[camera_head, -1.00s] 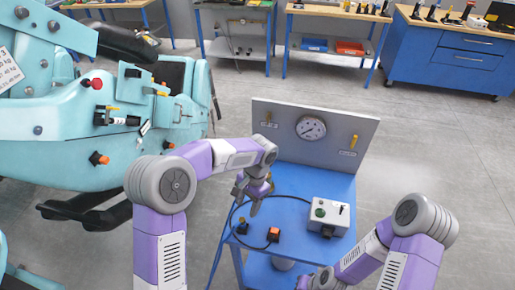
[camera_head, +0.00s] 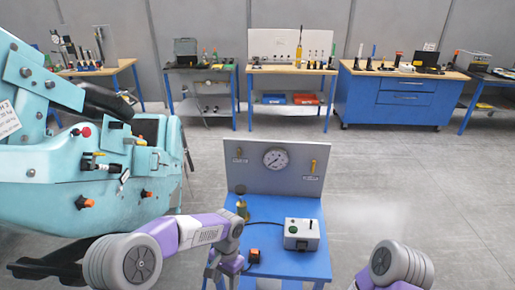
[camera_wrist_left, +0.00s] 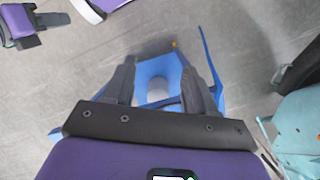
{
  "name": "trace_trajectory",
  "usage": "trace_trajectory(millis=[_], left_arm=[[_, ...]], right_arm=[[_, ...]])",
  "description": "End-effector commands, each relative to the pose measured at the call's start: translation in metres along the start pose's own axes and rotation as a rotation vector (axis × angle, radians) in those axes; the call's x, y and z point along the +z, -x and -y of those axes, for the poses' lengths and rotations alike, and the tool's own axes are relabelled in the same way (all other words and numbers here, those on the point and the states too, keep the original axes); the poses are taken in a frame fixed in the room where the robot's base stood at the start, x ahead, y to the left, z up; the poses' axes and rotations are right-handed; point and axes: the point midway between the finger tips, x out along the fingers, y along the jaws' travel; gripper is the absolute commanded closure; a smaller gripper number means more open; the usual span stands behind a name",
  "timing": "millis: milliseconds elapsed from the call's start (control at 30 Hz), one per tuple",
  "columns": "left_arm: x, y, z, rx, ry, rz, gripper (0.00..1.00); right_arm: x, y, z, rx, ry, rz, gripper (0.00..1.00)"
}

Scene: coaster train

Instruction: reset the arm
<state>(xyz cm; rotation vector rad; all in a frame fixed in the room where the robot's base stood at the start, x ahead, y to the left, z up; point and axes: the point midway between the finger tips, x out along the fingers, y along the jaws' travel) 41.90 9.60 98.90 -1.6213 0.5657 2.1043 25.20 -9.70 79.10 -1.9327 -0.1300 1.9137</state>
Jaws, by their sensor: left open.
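My left arm (camera_head: 200,231) comes in from the left in the head view and bends down beside the blue table. Its gripper is mostly cut off at the bottom edge there. In the left wrist view my left gripper (camera_wrist_left: 160,80) is open, its two dark fingers wide apart with nothing between them. The floor and part of the blue table frame show below it. My right arm (camera_head: 400,265) shows only its rounded joint at the bottom right of the head view. A purple and dark part (camera_wrist_left: 28,25) at the wrist view's upper left looks like my right gripper; its fingers are unclear.
The blue table (camera_head: 270,210) carries a grey panel with a gauge (camera_head: 275,159), a white box (camera_head: 301,234), an orange-topped switch (camera_head: 253,256) and a small yellowish bottle (camera_head: 241,206). A teal machine (camera_head: 80,185) stands left. Workbenches line the back; floor at right is clear.

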Motion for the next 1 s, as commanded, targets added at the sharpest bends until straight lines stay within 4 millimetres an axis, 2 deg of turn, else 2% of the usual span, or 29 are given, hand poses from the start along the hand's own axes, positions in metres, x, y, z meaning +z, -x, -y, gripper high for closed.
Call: trace_trajectory(millis=[33,267,367,500,700,833,1000], left_arm=[[0.000,-0.016,-0.003,0.027,0.008,-0.006,0.44],[-0.001,-0.077,-0.023,0.156,0.070,-0.081,0.44],[0.002,-0.111,-0.036,0.229,0.128,-0.122,0.44],[0.013,-0.164,-0.056,0.338,0.267,-0.195,0.44],[0.042,-0.223,-0.075,0.418,0.525,-0.293,0.44],[0.061,-0.245,-0.079,0.415,0.664,-0.334,0.44],[0.077,-0.257,-0.078,0.396,0.761,-0.361,0.44]], right_arm=[[-0.001,-0.002,-0.001,0.000,0.000,-0.002,1.00],[-0.001,-0.007,-0.002,0.000,0.001,-0.002,1.00],[-0.001,-0.010,-0.003,0.000,0.001,-0.001,1.00],[-0.002,-0.015,-0.005,0.000,0.000,-0.002,1.00],[-0.002,-0.023,-0.008,0.000,0.000,-0.002,1.00],[-0.002,-0.026,-0.009,0.000,0.000,-0.002,1.00],[-0.002,-0.028,-0.010,0.000,0.000,-0.002,1.00]])
